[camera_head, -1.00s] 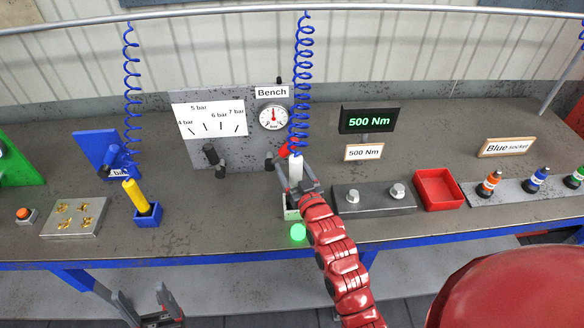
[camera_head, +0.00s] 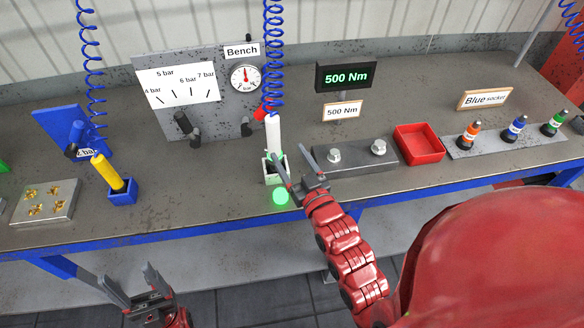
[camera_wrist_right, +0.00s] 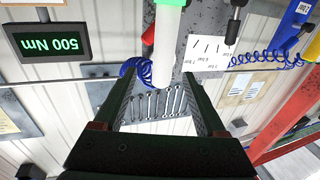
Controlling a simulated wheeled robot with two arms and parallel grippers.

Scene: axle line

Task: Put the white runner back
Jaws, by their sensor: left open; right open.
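The white runner (camera_head: 273,134) stands upright in its pale holder (camera_head: 271,173), below a blue coiled hose. A green light (camera_head: 280,197) glows in front of the holder. My right gripper (camera_head: 289,157) is open, just in front and to the right of the runner, apart from it. In the right wrist view the white runner (camera_wrist_right: 169,45) shows beyond the open fingers (camera_wrist_right: 160,80), with nothing between them. My left gripper (camera_head: 127,277) is open and empty, low in front of the bench.
A yellow runner (camera_head: 106,172) stands in a blue holder (camera_head: 123,196) to the left. A grey block with two knobs (camera_head: 356,155) and a red tray (camera_head: 419,146) lie to the right. The gauge panel (camera_head: 180,100) stands behind. Bare bench lies between the two runners.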

